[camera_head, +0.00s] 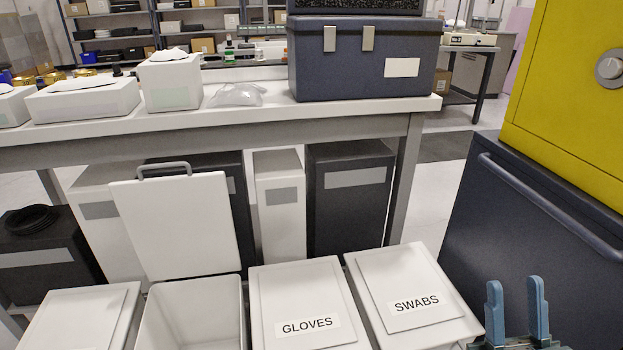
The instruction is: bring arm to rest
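My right gripper (516,300) is at the lower right, in front of the dark cabinet. Its two blue fingers point up and stand apart with nothing between them. It is just right of the white bin labelled SWABS (413,290), whose lid is shut. My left gripper does not show.
A lidded GLOVES bin (306,300) stands left of SWABS. Left of it is an open white bin (190,300) with its lid (176,225) raised. A dark cabinet (530,225) under a yellow cabinet (575,90) closes off the right. A white bench (250,116) stands behind.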

